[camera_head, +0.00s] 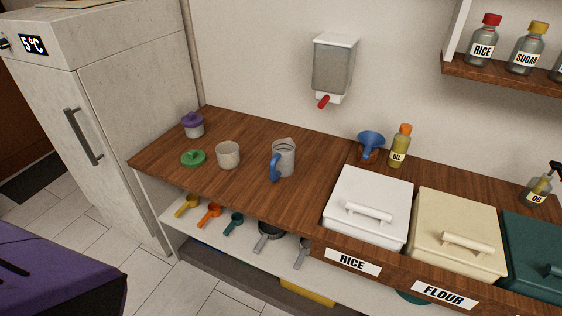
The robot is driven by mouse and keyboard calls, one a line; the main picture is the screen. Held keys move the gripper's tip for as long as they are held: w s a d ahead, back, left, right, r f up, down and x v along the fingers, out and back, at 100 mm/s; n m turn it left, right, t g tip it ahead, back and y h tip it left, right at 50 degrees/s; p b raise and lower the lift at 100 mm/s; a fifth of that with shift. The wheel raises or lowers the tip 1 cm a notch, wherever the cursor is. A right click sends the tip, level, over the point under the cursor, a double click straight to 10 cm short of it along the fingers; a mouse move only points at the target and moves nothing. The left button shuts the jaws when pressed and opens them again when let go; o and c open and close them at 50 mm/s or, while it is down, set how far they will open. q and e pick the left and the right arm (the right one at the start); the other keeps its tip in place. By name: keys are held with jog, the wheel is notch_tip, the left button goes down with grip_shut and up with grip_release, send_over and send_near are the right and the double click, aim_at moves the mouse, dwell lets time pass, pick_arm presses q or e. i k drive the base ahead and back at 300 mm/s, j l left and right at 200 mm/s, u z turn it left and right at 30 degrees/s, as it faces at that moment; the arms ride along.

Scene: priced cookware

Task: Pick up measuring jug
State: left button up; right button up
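The measuring jug (284,158) is clear with dark markings and a blue handle (275,167) facing front left. It stands upright on the wooden counter (309,195), below and left of the wall dispenser. Nothing touches it. Neither of my grippers shows in the head view, so I cannot see their state or their place relative to the jug.
A clear cup (228,155), green lid (193,158) and purple-lidded jar (193,125) stand left of the jug. A blue funnel (370,145), oil bottle (400,146) and white rice bin (368,204) are to its right. A dispenser (334,67) hangs above. Counter before the jug is clear.

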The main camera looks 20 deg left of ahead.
aim_at(282, 164)
jog(key=j+z, duration=0.15)
jog(key=z, duration=0.2)
jog(key=j+z, duration=0.15)
jog(key=z, duration=0.2)
jog(key=j+z, duration=0.2)
jog(key=z, duration=0.15)
jog(key=j+z, duration=0.15)
jog(key=j, duration=0.2)
jog(key=k+j+z, duration=0.2)
jog(key=j+z, duration=0.15)
jog(key=j, duration=0.3)
